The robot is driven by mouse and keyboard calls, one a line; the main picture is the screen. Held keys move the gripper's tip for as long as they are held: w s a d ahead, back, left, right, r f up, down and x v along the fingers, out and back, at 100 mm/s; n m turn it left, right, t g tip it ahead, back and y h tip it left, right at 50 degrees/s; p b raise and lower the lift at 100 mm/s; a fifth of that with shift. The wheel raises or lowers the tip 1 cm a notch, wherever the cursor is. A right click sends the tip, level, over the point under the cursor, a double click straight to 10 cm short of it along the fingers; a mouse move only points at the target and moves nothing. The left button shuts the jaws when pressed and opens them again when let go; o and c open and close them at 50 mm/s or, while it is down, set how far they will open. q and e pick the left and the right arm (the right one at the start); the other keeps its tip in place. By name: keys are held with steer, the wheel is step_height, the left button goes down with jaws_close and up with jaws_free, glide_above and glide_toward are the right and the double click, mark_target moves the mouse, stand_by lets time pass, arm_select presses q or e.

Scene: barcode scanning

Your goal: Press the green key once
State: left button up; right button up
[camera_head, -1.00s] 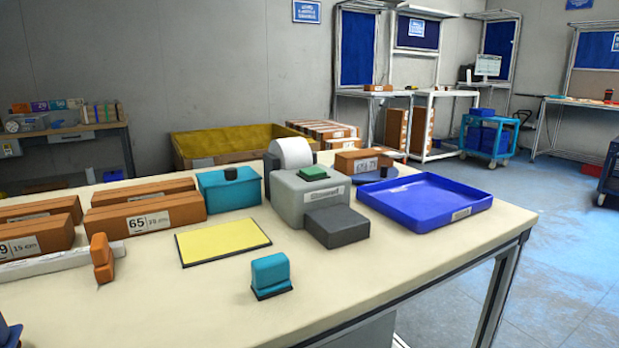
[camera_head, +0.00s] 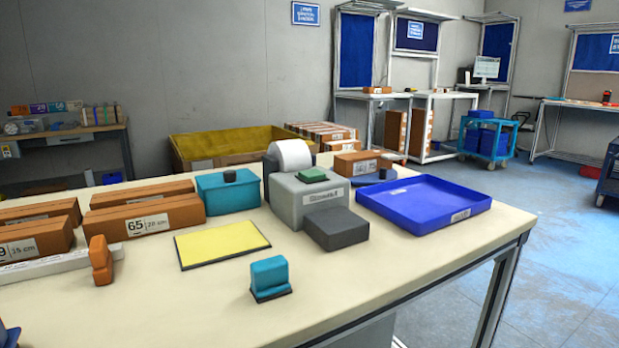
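The green key (camera_head: 313,175) is a small dark green block on top of a grey label printer (camera_head: 290,204). The printer stands on the cream table (camera_head: 390,265), with a white paper roll (camera_head: 290,155) at its back. A dark grey block (camera_head: 336,229) sits at the printer's front. Nothing touches or covers the green key.
A blue tray (camera_head: 424,203) is right of the printer, a teal box (camera_head: 228,192) left. A yellow pad (camera_head: 221,244), teal stamp (camera_head: 269,278) and orange piece (camera_head: 100,260) are nearer. Brown boxes (camera_head: 150,219) stand at left. The front tabletop is clear.

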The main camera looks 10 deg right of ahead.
stand_by(0.4)
jaws_close()
stand_by(1.3)
